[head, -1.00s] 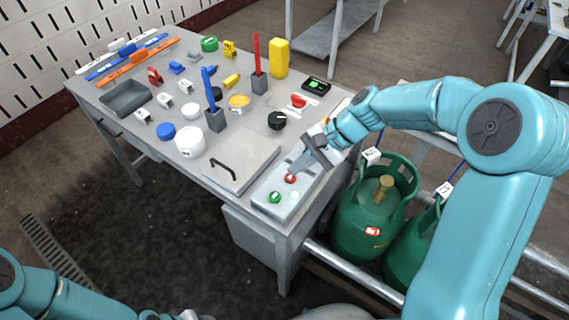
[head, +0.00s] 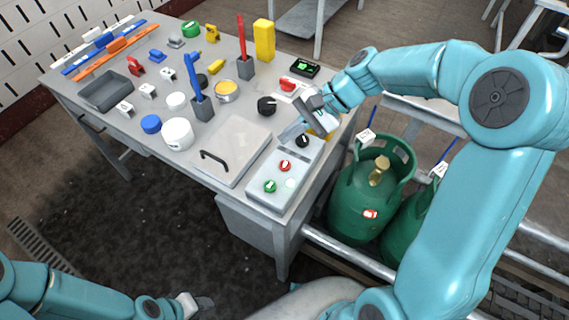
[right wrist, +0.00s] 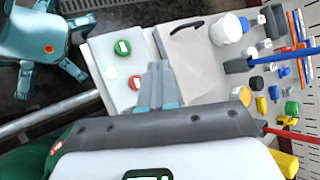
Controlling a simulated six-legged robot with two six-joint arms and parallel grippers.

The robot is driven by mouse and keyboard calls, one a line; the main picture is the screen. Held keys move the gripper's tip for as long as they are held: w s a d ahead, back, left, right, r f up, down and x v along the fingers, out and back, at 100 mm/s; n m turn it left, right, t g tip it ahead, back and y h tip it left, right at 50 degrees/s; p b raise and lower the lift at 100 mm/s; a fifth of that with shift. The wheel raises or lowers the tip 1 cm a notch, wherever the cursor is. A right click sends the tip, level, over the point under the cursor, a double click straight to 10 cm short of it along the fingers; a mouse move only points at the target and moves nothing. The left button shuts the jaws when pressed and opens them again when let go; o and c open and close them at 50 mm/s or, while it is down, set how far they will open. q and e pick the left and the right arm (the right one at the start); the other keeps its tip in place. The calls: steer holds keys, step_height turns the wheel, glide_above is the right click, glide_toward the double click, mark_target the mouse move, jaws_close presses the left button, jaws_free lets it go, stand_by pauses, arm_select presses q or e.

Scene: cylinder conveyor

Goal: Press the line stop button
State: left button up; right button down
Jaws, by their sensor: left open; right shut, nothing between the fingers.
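A grey control box (head: 255,190) lies on the table's near right corner. It carries a red button (head: 285,166), a green button (head: 270,186), a pale button (head: 290,183) and a black knob (head: 303,141). My right gripper (head: 291,133) is shut and empty above the box's far end, by the knob and apart from the red button. In the right wrist view, its fingers (right wrist: 156,85) point beside the red button (right wrist: 134,82); the knob is hidden there. My left gripper (head: 196,305) is open and empty, low at the bottom edge, away from the table.
A grey plate with a black handle (head: 235,145) lies left of the box. Another red button on a white base (head: 287,85) and a black dial (head: 266,105) stand farther back. Green gas cylinders (head: 360,200) stand right of the table. Small items crowd the table's left part.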

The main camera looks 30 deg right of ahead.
steer(key=b, duration=0.5)
glide_above(289, 164)
step_height(289, 164, down, 6)
steer(key=shift+f, duration=0.2)
steer(key=shift+f+b, duration=0.35)
steer(key=shift+f, duration=0.3)
steer(key=shift+f, duration=0.1)
stand_by(0.9)
steer(key=shift+f+b, duration=0.3)
steer(key=shift+f+b, duration=0.35)
steer(key=shift+f, duration=0.15)
stand_by(0.5)
steer(key=shift+r, duration=0.1)
steer(key=shift+r+p, duration=0.8)
steer(key=shift+r, duration=0.05)
